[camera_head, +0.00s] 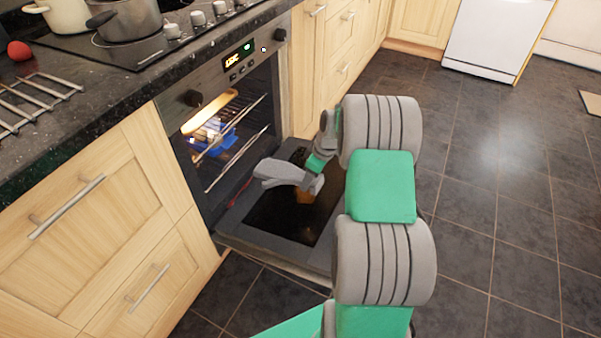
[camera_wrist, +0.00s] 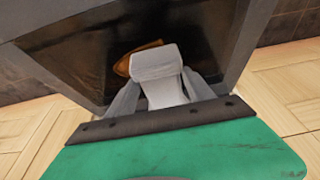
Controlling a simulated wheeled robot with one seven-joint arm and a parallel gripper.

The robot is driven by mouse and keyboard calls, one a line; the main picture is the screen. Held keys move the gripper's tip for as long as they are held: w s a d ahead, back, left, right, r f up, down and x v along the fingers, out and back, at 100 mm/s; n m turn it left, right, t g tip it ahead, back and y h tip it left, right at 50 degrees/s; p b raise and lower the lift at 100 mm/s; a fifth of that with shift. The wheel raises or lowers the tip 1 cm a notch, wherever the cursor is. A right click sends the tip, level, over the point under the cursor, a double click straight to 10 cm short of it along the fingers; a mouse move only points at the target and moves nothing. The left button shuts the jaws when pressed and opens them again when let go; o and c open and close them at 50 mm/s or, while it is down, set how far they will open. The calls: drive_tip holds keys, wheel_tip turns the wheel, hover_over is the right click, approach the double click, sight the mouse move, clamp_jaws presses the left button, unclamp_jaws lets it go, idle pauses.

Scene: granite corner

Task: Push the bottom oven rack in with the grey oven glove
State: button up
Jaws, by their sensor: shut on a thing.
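The grey oven glove (camera_head: 278,172) is in my gripper (camera_head: 313,183), above the lowered oven door (camera_head: 262,238) and just outside the oven opening. In the wrist view, the glove (camera_wrist: 158,68) sits between the two fingers of my gripper (camera_wrist: 160,88). The gripper is shut on it. The oven (camera_head: 202,102) is open and lit inside. A wire rack (camera_head: 237,158) shows low in the cavity, and I cannot tell how far out it sits. The glove appears apart from the rack.
A blue item (camera_head: 222,142) sits higher in the oven. Pots (camera_head: 128,20) stand on the hob above. A wire rack (camera_head: 38,98) and a red round thing (camera_head: 19,50) lie on the dark counter. Wooden cupboards flank the oven. The tiled floor (camera_head: 490,185) at the right is clear.

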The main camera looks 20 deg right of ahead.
drive_tip(key=s+d+r+p, duration=0.1)
drive_tip(key=s+d, duration=0.3)
drive_tip(key=s, duration=0.1)
drive_tip(key=shift+r, duration=0.3)
